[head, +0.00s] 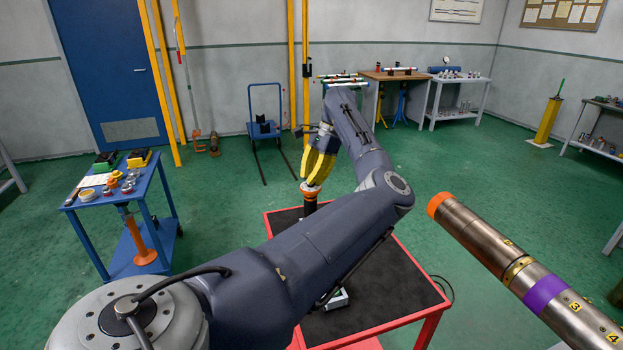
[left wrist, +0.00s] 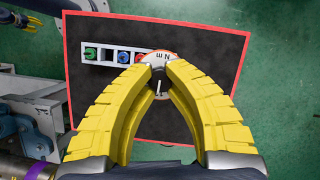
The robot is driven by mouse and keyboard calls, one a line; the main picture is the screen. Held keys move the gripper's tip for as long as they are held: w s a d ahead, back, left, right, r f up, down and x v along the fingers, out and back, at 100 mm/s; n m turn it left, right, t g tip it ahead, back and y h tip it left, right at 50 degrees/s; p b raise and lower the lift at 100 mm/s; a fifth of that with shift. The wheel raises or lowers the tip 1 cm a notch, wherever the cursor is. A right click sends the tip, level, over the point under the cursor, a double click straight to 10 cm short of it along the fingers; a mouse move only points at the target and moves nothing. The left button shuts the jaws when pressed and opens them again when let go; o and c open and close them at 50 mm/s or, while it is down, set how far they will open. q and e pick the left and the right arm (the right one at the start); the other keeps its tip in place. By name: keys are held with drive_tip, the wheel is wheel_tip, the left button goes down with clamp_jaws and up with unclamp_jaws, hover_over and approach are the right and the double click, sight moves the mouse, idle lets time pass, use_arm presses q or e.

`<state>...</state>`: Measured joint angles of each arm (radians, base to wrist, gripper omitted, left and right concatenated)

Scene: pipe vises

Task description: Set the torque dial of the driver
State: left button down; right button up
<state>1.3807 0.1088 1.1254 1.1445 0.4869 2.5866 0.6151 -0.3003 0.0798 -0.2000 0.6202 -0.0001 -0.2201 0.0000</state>
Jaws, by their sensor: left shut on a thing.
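In the head view my left gripper (head: 318,168) points down with its yellow fingers at the top of the driver (head: 310,207). The driver is a dark upright body with an orange band near its top, standing on the black table top. In the left wrist view the fingers (left wrist: 158,72) are shut on the round torque dial (left wrist: 161,91). Letters and a pale mark show on it, and an orange rim shows behind. The fingers hide the dial's sides, so its setting cannot be read.
The red-edged table (head: 404,282) bears a pale rack (left wrist: 104,52) with green, blue and red round pieces beside the driver. A metal pipe (head: 490,240) with an orange end and purple band juts in at right. A blue cart (head: 80,202) stands at left.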

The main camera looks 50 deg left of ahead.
idle(0.4)
use_arm(q)
drive_tip(key=c, duration=1.1)
unclamp_jaws()
drive_tip(key=shift+c, duration=0.2)
drive_tip(key=shift+w+r, duration=0.1)
drive_tip(key=shift+r, duration=0.05)
drive_tip(key=v, duration=1.1)
drive_tip(key=shift+r, duration=0.25)
drive_tip(key=shift+w, duration=0.15)
